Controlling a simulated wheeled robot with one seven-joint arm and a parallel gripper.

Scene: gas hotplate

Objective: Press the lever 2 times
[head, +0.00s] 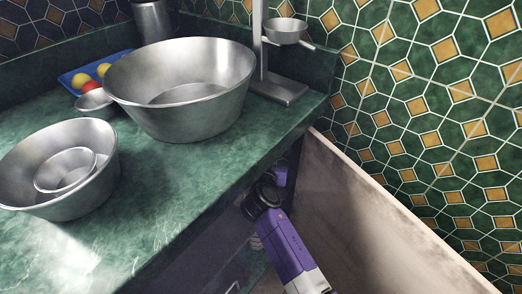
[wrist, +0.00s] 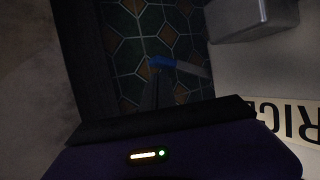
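In the wrist view, a short bar (wrist: 180,66) with a blue end and a grey end shows against a dark tiled surface. It may be the lever, but the picture is too dark to be sure. Black letters (wrist: 290,118) on a pale panel, apparently part of "RICE", show at the right. In the head view, my purple arm reaches down beside the counter's front edge, and my gripper is hidden there. In the wrist view, my gripper (wrist: 168,92) is mostly lost in shadow. I cannot tell its opening or whether it touches the bar.
A green counter (head: 150,215) holds a large steel bowl (head: 185,85), nested bowls (head: 95,170), a blue tray (head: 72,82) with round items and a stand (head: 275,88) with a small bowl. A pale panel (head: 370,215) borders my arm on the right. A grey block (wrist: 250,20) shows in the wrist view.

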